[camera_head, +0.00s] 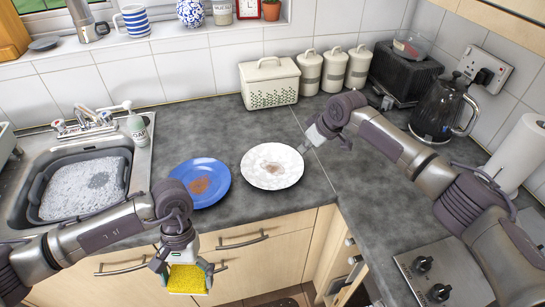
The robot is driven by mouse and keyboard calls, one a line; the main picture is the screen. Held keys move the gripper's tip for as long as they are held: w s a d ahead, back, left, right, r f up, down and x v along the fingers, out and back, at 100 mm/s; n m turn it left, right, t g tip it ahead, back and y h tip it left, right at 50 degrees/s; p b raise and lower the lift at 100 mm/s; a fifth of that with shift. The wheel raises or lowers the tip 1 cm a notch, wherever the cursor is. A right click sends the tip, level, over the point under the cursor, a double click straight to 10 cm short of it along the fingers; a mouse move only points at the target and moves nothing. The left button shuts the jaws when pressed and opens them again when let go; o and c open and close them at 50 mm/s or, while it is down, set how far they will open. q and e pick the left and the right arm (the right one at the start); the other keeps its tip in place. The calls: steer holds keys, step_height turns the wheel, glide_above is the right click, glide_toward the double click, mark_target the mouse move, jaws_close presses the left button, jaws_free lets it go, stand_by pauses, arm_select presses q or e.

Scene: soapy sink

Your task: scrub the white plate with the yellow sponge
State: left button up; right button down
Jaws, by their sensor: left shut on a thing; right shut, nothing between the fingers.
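The white plate (287,161) lies on the dark countertop with a brownish stain near its middle. My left gripper (186,271) is shut on the yellow sponge (187,281) and holds it low in front of the cupboard doors, apart from the plate. My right gripper (307,145) is shut and empty at the upper right rim of the white plate; I cannot tell whether it touches it.
A blue plate (217,181) with a brown stain lies left of the white plate. The sink holds a grey basin (128,157) of suds. A soap bottle (137,130), bread bin (268,84), canisters (334,72), kettle (437,108) and hob (470,262) stand around.

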mark_target(300, 163)
arm_select(q)
steer(key=shift+w, duration=0.15)
steer(key=shift+f, duration=0.2)
steer(key=shift+s+f+b, duration=0.3)
steer(key=shift+f+b, duration=0.35)
steer(key=shift+b, duration=0.25)
arm_select(e)
steer(key=shift+w+d+f, duration=0.1)
steer(key=shift+d+f, duration=0.05)
steer(key=shift+f, duration=0.4)
arm_select(q)
steer(key=f+b, duration=0.3)
steer(key=shift+w, duration=0.2)
arm_select(e)
step_height(300, 163, down, 3)
steer(key=shift+w+f, duration=0.15)
arm_select(q)
steer(key=shift+r, duration=0.1)
steer(key=shift+s, duration=0.1)
steer(key=shift+f, duration=0.25)
arm_select(e)
steer(key=shift+f, duration=0.6)
arm_select(q)
steer(key=shift+r, duration=0.15)
arm_select(e)
steer(key=shift+r, duration=0.15)
